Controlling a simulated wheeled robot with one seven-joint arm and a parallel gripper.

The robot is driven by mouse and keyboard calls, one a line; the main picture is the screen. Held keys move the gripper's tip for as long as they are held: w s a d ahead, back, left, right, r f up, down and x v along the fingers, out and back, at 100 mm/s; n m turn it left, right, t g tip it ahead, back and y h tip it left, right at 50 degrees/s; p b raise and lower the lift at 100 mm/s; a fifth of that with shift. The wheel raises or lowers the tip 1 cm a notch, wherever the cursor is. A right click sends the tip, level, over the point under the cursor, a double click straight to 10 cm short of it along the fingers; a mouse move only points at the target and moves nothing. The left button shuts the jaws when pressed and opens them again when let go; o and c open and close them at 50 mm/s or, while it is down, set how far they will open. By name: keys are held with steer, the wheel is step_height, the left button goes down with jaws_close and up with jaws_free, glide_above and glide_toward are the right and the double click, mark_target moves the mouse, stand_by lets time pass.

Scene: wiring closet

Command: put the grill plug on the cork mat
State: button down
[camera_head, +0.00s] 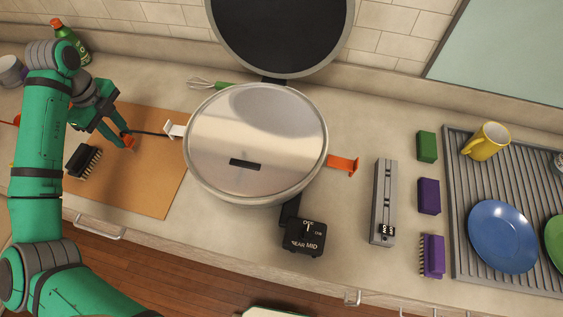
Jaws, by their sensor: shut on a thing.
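The cork mat (150,192) is a tan board on the counter, left of the round grill. My gripper (125,141) is over the upper middle of the mat. It is shut on the grill plug, a small orange-red piece at the fingertips, mostly hidden by them. A dark cord (151,133) runs from the fingertips right toward the grill's white bracket (174,129). I cannot tell whether the plug touches the mat. The grill (255,140) has a shiny round plate, and its dark lid (281,30) stands open behind.
A black bristled brush (83,161) lies on the mat's left part. A whisk (208,85) lies behind the grill, and a green bottle (70,42) stands at the back left. A dial box (304,237) is in front of the grill. The mat's front part is clear.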

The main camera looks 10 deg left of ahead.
mark_target(122, 136)
steer(key=shift+s+a, duration=0.1)
steer(key=shift+f, duration=0.25)
stand_by(0.4)
steer(key=c, duration=1.8)
jaws_free()
steer(key=o, duration=0.5)
steer(key=shift+o, duration=0.2)
steer(key=shift+r, duration=4)
